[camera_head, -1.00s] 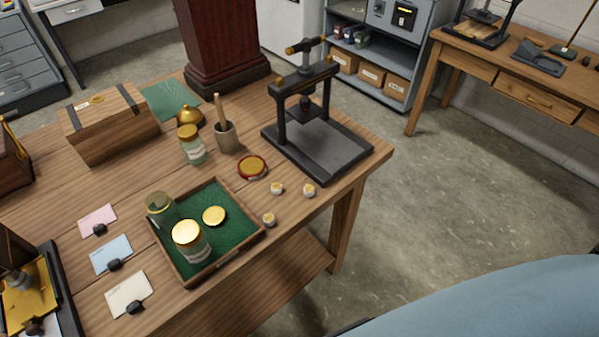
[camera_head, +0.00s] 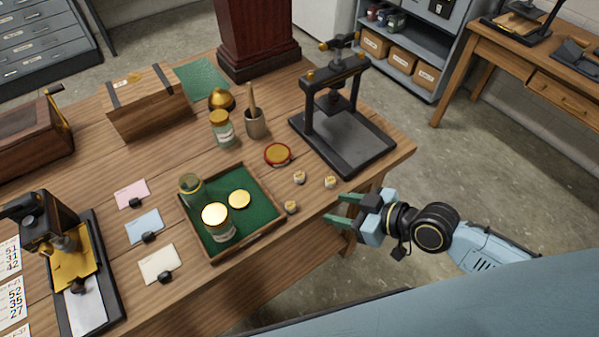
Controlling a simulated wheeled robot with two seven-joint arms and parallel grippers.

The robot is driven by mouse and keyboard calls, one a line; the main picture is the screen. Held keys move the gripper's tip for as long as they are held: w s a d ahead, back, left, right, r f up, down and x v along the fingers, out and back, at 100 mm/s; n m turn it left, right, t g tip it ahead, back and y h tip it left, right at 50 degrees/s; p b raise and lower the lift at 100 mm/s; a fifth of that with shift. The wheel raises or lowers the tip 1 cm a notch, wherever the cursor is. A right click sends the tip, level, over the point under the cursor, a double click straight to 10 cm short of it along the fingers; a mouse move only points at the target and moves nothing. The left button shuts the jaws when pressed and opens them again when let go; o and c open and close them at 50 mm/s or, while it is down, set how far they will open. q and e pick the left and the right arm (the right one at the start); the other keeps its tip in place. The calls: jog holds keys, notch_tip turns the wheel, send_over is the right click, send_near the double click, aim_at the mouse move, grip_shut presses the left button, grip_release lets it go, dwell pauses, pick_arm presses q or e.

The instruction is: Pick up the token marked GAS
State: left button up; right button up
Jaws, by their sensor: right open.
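Three small whitish tokens with yellow marks lie on the wooden table near its right edge: one upper left (camera_head: 299,177), one to the right (camera_head: 330,182) and one lower (camera_head: 291,207) by the tray's corner. The marks are too small to read, so I cannot tell which one says GAS. My right gripper (camera_head: 335,208) is open and empty. Its green fingers point left at the table's right edge, just right of the lower token and below the right one. My left gripper is not in view.
A green-lined tray (camera_head: 265,236) holds jars and a gold lid (camera_head: 239,199). A dark press (camera_head: 345,140) stands behind the tokens, and a red-rimmed dish (camera_head: 277,155) beside them. A mortar (camera_head: 255,124) and jar (camera_head: 222,130) stand farther back. Cards (camera_head: 145,226) lie left.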

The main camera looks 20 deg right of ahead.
jog(key=w+d+r+t, duration=0.1)
jog(key=w+d+r, duration=0.1)
jog(key=w+d, duration=0.1)
send_near(300, 175)
jog(key=x, duration=0.3)
jog(key=shift+w+d+f, duration=0.15)
jog(key=shift+d+f, duration=0.05)
jog(key=shift+f, duration=0.15)
jog(key=shift+a+r+x, duration=0.1)
jog(key=shift+a+x, duration=0.05)
jog(key=shift+x, duration=1.2)
jog(key=shift+a+r+x, duration=0.15)
jog(key=shift+x, duration=1.15)
grip_shut()
